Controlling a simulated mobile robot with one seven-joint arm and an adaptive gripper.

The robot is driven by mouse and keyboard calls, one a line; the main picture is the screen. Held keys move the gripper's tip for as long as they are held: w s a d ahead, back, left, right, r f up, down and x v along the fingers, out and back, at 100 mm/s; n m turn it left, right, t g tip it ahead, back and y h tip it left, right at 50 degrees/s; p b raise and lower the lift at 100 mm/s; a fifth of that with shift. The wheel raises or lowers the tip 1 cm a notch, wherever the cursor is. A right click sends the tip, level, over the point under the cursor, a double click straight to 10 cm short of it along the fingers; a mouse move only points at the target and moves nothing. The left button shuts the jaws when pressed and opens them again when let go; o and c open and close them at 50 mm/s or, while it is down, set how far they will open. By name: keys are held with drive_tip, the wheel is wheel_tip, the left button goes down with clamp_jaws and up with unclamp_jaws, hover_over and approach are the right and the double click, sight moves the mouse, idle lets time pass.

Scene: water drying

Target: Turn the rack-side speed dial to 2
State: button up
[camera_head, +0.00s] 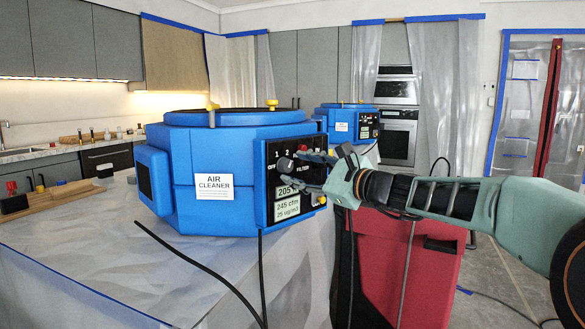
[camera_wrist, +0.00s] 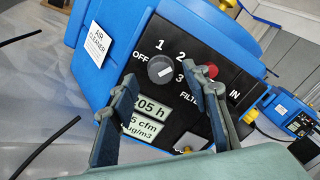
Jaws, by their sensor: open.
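The nearer blue air cleaner (camera_head: 240,150) has a black control panel facing right. Its grey speed dial (camera_head: 285,164) also shows in the wrist view (camera_wrist: 160,68), with the labels OFF, 1, 2 and 3 around it. A short pale mark is on the dial face; I cannot tell surely which label it points to. My gripper (camera_head: 301,170) is open in front of the panel. In the wrist view its two fingers (camera_wrist: 162,76) appear on either side of the dial, with no clear contact.
A red knob (camera_wrist: 207,71) is close to the right finger. Readout displays (camera_wrist: 146,115) are below the dial. A second blue air cleaner (camera_head: 345,126) stands behind. A black cable (camera_head: 205,270) crosses the plastic-covered counter (camera_head: 90,250). A red cabinet (camera_head: 425,285) is below my arm.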

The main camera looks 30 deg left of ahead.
drive_tip(key=v, duration=0.9)
drive_tip(key=shift+d+r, duration=0.1)
